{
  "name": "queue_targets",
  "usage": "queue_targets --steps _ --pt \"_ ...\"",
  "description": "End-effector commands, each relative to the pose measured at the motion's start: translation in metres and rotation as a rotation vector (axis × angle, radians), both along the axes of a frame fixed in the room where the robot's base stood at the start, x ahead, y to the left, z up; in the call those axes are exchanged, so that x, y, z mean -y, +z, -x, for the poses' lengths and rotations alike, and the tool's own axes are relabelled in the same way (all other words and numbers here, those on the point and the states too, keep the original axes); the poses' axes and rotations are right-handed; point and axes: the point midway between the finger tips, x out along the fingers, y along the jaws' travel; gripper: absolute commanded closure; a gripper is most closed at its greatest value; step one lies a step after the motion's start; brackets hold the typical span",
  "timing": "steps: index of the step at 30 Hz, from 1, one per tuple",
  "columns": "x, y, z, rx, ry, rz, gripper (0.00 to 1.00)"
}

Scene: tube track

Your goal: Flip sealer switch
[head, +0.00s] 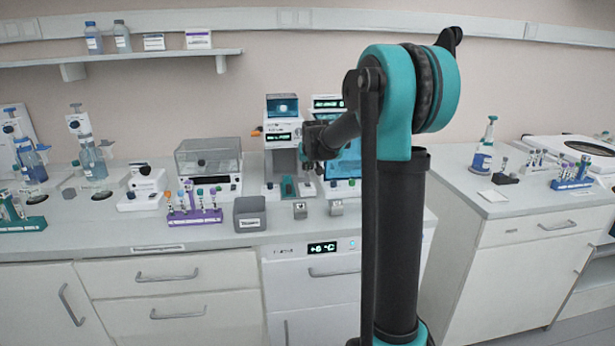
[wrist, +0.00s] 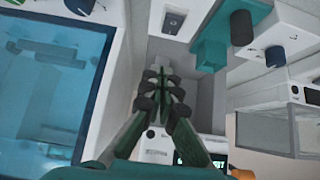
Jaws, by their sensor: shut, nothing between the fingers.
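My gripper (head: 306,163) is at the end of my arm, in front of a white bench machine (head: 283,137) with a teal part low at its front, which may be the sealer. In the wrist view my gripper (wrist: 162,90) is shut and empty, its fingers together over the machine's grey recess. The teal part (wrist: 212,52) is beside the fingers. A small metal block with a dark switch-like face (wrist: 173,22) lies beyond the fingertips, apart from them. Its setting is too small to read.
A device with a blue screen (wrist: 45,85) stands close beside the gripper. A grey box (head: 249,214), a purple tube rack (head: 195,214) and a clear-lidded device (head: 208,163) stand to the left. The counter's front strip is narrow.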

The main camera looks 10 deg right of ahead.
Motion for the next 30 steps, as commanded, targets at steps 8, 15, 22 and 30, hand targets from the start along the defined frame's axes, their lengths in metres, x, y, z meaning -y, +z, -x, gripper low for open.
queue_targets --steps 8,15,22,30 --pt "0.000 0.048 0.030 0.000 0.000 0.000 1.00" --pt "0.000 0.077 0.051 0.000 0.000 0.000 1.00" --pt "0.000 0.087 0.058 0.000 0.000 0.000 1.00" --pt "0.000 0.086 0.058 0.000 0.000 0.000 1.00"
